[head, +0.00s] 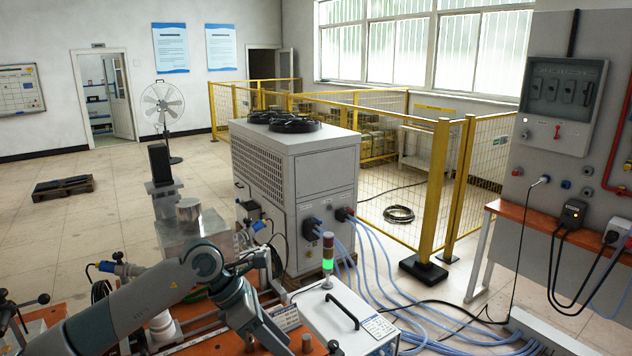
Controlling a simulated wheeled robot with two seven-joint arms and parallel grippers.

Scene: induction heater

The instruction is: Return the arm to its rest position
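My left arm (135,305) comes in from the lower left, bends at a grey joint above the orange-topped workbench, and slopes down to the right. Its dark end with my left gripper (268,335) is low in the picture, left of the white control box (345,318). The fingertips are not clear, so I cannot tell whether it is open or shut, or whether it holds anything. My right arm and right gripper are not in view.
A signal tower (328,255) lit green stands on the control box. Behind are a metal cylinder (188,210) on a block and a large grey cabinet (300,190). Blue hoses (385,285) run along the floor. Yellow fencing (440,185) and an electrical panel (565,100) stand right.

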